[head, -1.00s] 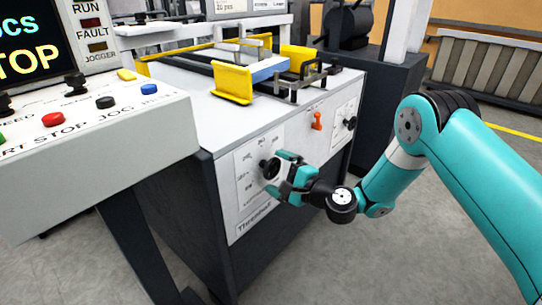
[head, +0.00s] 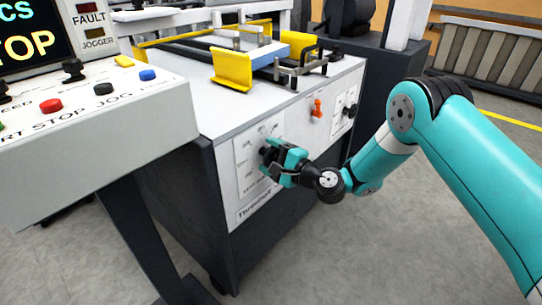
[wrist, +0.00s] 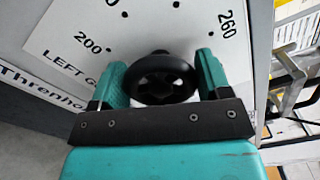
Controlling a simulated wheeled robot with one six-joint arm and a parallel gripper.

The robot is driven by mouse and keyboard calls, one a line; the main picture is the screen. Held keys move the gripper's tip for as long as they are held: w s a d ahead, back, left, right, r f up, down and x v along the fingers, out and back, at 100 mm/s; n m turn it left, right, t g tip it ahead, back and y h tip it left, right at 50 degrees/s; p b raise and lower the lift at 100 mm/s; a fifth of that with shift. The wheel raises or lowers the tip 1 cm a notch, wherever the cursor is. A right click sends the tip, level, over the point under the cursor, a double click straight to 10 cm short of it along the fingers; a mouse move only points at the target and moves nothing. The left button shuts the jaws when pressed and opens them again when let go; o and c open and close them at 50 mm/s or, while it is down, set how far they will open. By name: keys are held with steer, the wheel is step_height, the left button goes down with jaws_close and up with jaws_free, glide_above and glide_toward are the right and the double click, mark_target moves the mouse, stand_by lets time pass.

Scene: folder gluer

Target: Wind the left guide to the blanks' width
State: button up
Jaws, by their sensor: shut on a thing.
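My gripper (head: 272,153) is at the left dial plate on the front of the machine. In the wrist view its two teal fingers stand on either side of a round black knob (wrist: 165,80), shut on it. The dial plate (wrist: 75,30) reads "LEFT G", with the rest hidden, and carries marks such as 200 and 260. The knob's pointer cannot be made out. On the machine top, a yellow guide (head: 232,70) stands left of a blue-and-white stack (head: 270,57), and another yellow guide (head: 299,44) stands to its right.
A second dial with a black knob (head: 349,110) and an orange lever (head: 317,107) are further right on the machine's front. A control panel (head: 90,115) with coloured buttons juts out at the left. The floor in front of the machine is clear.

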steer(key=shift+f+n, duration=0.1)
steer(key=shift+n, duration=0.2)
steer(key=n+b, duration=0.4)
steer(key=shift+f+n+b, duration=0.25)
steer(key=shift+n+b, duration=0.05)
steer(key=n+b, duration=0.4)
steer(key=b, duration=0.1)
steer(key=shift+f+n, duration=0.1)
steer(key=shift+n, duration=0.2)
steer(key=n+b, duration=0.4)
steer(key=b, duration=0.1)
steer(key=shift+f, duration=0.1)
steer(key=n+b, duration=0.3)
steer(key=b, duration=0.1)
steer(key=shift+d+n, duration=0.1)
steer(key=shift+n, duration=0.2)
steer(key=shift+r+n, duration=0.25)
steer(key=shift+n, duration=0.05)
steer(key=o, duration=0.9)
